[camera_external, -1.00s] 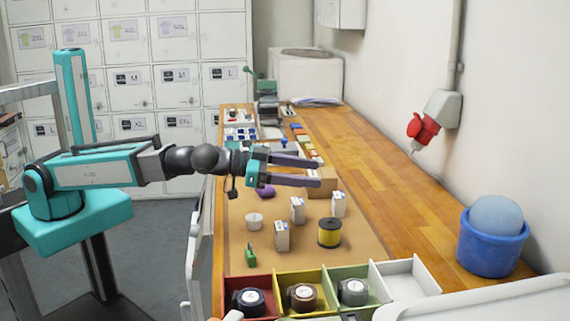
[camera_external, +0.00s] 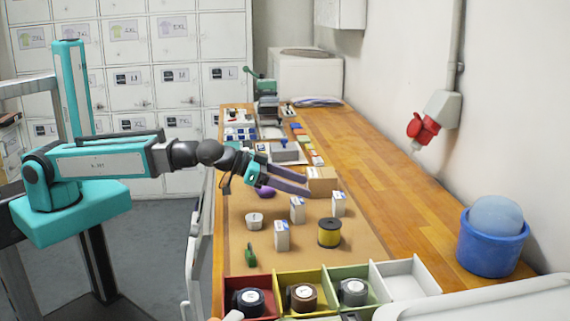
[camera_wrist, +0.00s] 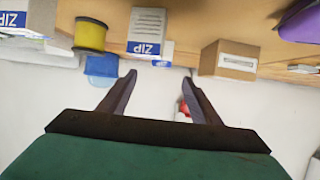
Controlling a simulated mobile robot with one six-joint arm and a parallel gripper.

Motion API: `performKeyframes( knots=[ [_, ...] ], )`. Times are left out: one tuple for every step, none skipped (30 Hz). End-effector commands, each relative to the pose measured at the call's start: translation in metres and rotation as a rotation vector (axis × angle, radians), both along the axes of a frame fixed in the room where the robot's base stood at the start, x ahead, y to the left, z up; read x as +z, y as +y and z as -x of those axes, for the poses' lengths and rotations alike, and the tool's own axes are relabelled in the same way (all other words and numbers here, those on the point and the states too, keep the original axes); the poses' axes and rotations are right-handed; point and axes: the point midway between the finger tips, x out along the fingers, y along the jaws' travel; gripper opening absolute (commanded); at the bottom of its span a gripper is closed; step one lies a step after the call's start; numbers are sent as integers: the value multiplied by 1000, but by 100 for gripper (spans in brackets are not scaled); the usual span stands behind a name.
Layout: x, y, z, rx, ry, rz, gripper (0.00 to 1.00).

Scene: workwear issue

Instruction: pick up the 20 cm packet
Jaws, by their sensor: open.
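Three small white packets with blue printing stand upright on the brown mat (camera_external: 375,246) in the external view: a front one (camera_external: 282,236), a middle one (camera_external: 297,210) and a right one (camera_external: 338,204). Their sizes are too small to read, so I cannot tell which is 20 cm. In the wrist view, upside down, one packet marked ZIP (camera_wrist: 146,28) is at top centre, another (camera_wrist: 12,18) at the left edge, and part of one shows behind the first. My gripper (camera_external: 308,186) is open and empty above the mat's far part, behind the packets; its fingers also show in the wrist view (camera_wrist: 160,77).
A cardboard box (camera_external: 322,181) is close to my fingertips. A purple object (camera_external: 266,192), a white tub (camera_external: 254,221), a yellow spool (camera_external: 329,233) and a green item (camera_external: 250,256) are on the mat. Coloured bins (camera_external: 315,278) line the front. The bench's right side is mostly clear.

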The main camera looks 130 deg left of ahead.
Motion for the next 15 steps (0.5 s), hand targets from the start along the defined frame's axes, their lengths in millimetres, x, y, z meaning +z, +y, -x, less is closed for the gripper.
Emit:
performKeyframes(
  knots=[
    [-1, 3, -3, 0, 1, 1, 58],
    [-2, 4, -5, 1, 1, 0, 58],
    [-3, 6, -7, 1, 1, 0, 58],
    [-4, 8, -9, 1, 2, 1, 58],
    [-5, 10, -12, 1, 2, 1, 58],
    [-6, 12, -14, 1, 2, 1, 58],
    [-7, 14, -17, 1, 1, 0, 58],
    [-8, 16, -19, 1, 1, 0, 58],
    [-10, 18, -21, 0, 1, 1, 58],
    [-11, 20, -24, 0, 1, 1, 58],
    [-12, 21, -25, 0, 1, 0, 58],
    [-14, 24, -28, 1, 2, 0, 58],
    [-15, 25, -30, 1, 2, 1, 58],
    [-16, 27, -32, 1, 2, 1, 58],
    [-17, 29, -35, 1, 1, 0, 58]
  ],
)
